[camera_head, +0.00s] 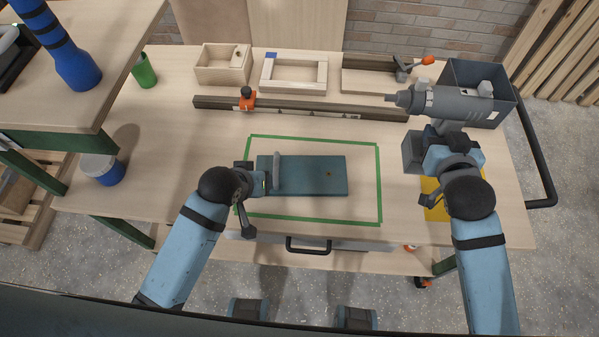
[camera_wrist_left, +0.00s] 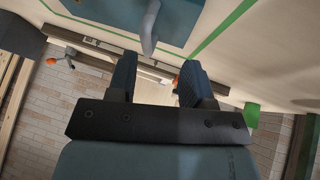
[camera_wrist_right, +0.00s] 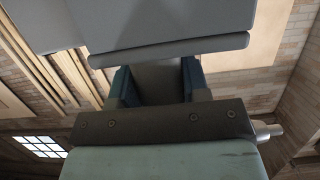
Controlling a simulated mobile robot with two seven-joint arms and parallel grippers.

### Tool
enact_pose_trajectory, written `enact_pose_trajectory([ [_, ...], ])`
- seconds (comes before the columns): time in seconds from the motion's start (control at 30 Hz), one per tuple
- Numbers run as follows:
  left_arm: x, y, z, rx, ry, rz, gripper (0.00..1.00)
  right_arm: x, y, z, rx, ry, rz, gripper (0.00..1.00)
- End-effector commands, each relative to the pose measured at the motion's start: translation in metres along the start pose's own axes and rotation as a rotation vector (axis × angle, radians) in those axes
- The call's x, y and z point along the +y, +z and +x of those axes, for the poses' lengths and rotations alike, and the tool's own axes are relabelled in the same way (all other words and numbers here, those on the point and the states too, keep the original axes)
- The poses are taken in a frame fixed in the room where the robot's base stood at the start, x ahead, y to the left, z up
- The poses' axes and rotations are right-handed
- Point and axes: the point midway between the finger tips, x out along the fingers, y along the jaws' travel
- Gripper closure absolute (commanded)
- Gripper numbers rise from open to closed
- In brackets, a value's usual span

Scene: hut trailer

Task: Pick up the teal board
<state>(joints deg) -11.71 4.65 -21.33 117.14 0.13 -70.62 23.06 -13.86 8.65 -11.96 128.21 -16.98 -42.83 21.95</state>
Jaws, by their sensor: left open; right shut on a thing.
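The teal board (camera_head: 315,178) lies flat on the workbench inside a green tape rectangle. A grey upright handle-like piece (camera_head: 276,172) stands near its left end; it also shows in the left wrist view (camera_wrist_left: 149,28), with the board (camera_wrist_left: 185,25) around it. My left gripper (camera_head: 263,183) is at the board's left end, close to the grey piece. In the left wrist view its fingers (camera_wrist_left: 156,85) are apart with nothing between them. My right gripper (camera_head: 447,152) is shut on the handle of a grey drill (camera_head: 440,103), which also fills the top of the right wrist view (camera_wrist_right: 150,35).
A grey bin (camera_head: 480,75) stands behind the drill. A yellow patch (camera_head: 436,205) is below my right gripper. A rail (camera_head: 310,109), an orange clamp (camera_head: 247,100) and wooden trays (camera_head: 222,75) line the back. Bare bench lies left of the tape.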

Motion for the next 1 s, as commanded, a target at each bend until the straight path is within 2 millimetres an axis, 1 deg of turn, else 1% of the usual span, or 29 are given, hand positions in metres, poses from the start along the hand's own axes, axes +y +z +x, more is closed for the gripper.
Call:
enact_pose_trajectory([
  [0.03,0.006,-0.012,-0.005,-0.021,-0.011,-0.019,0.53,0.0,-0.002,0.0,0.005,0.0,0.0,1.0],
  [0.1,0.012,-0.021,-0.011,-0.058,-0.03,-0.044,0.53,0.0,-0.002,0.0,0.005,0.0,0.0,1.0],
  [0.23,0.018,-0.032,-0.02,-0.104,-0.06,-0.08,0.53,0.0,-0.002,0.0,0.005,0.0,0.0,1.0],
  [0.37,0.021,-0.036,-0.023,-0.129,-0.077,-0.097,0.53,0.0,-0.002,0.0,0.005,0.0,0.0,1.0],
  [0.47,0.021,-0.036,-0.015,-0.136,-0.082,-0.101,0.53,0.0,-0.002,0.0,0.005,0.0,0.0,1.0],
  [0.73,0.018,-0.03,0.027,-0.136,-0.083,-0.101,0.53,0.0,-0.002,0.0,0.005,0.0,0.0,1.0],
  [0.83,0.017,-0.029,0.036,-0.135,-0.082,-0.101,0.53,0.0,-0.002,0.0,0.005,0.0,0.0,1.0],
  [1.0,0.017,-0.028,0.044,-0.134,-0.081,-0.101,0.53,0.0,-0.002,0.0,0.005,0.0,0.001,1.0],
])
